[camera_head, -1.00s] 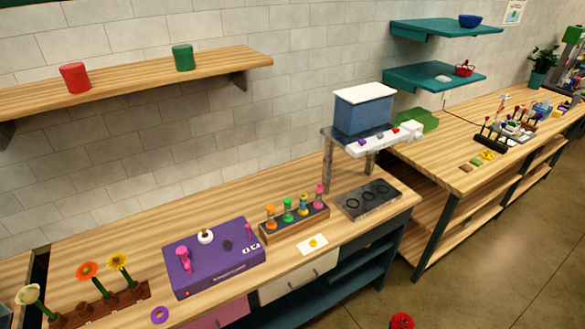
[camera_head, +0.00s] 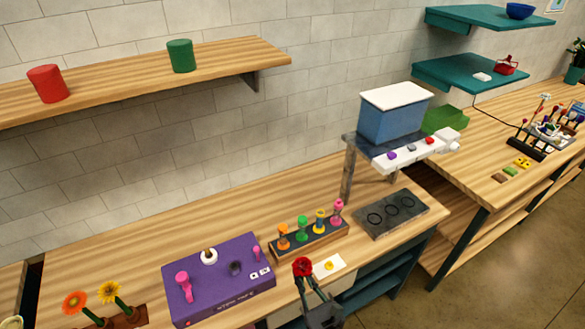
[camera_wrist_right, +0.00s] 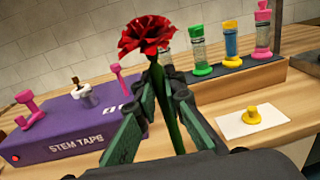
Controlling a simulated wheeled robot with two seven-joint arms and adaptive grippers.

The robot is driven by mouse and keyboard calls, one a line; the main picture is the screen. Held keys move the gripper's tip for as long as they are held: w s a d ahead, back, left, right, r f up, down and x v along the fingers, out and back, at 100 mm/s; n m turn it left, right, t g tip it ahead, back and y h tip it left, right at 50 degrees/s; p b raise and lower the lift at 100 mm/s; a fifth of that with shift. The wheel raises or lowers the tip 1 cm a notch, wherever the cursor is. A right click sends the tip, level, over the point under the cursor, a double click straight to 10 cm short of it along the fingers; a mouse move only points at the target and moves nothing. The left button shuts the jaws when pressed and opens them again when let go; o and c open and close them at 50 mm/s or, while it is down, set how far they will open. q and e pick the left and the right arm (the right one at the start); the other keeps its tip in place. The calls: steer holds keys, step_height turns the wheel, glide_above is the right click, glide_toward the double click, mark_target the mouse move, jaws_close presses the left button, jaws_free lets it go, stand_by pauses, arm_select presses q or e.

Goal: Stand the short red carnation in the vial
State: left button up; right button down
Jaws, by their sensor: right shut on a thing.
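The red carnation (camera_head: 302,266) is in my right gripper (camera_head: 315,297), in front of the bench's front edge in the head view. In the right wrist view the carnation's red bloom (camera_wrist_right: 147,36) stands above the fingers, with its green stem between them. The right gripper (camera_wrist_right: 158,95) is shut on the stem. No thing is plainly the vial. Several clear tubes with coloured ends, orange, green, yellow (camera_head: 320,222) and pink, stand in a dark-faced wooden rack (camera_head: 311,244) behind the carnation. My left gripper is not in view.
A purple stem tape box (camera_head: 221,284) with pegs stands left of the rack. A white card (camera_head: 330,265) with a yellow piece lies in front of the rack. A dark plate with rings (camera_head: 391,214) lies to the right. Flowers stand in a wooden block (camera_head: 127,318) at the lower left.

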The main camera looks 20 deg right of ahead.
steer(key=w+d+r+p, duration=0.9)
steer(key=w+d+r, duration=0.5)
steer(key=w, duration=0.4)
steer(key=shift+d+r+h, duration=0.3)
steer(key=shift+d+r, duration=0.05)
steer(key=shift+d, duration=0.5)
steer(key=shift+f+p, duration=0.35)
steer(key=shift+f, duration=0.05)
steer(key=shift+f+b, duration=1.85)
steer(key=shift+f, duration=0.4)
stand_by(0.6)
steer(key=c, duration=1.9)
jaws_free()
steer(key=shift+c, duration=0.2)
steer(key=shift+o, duration=0.5)
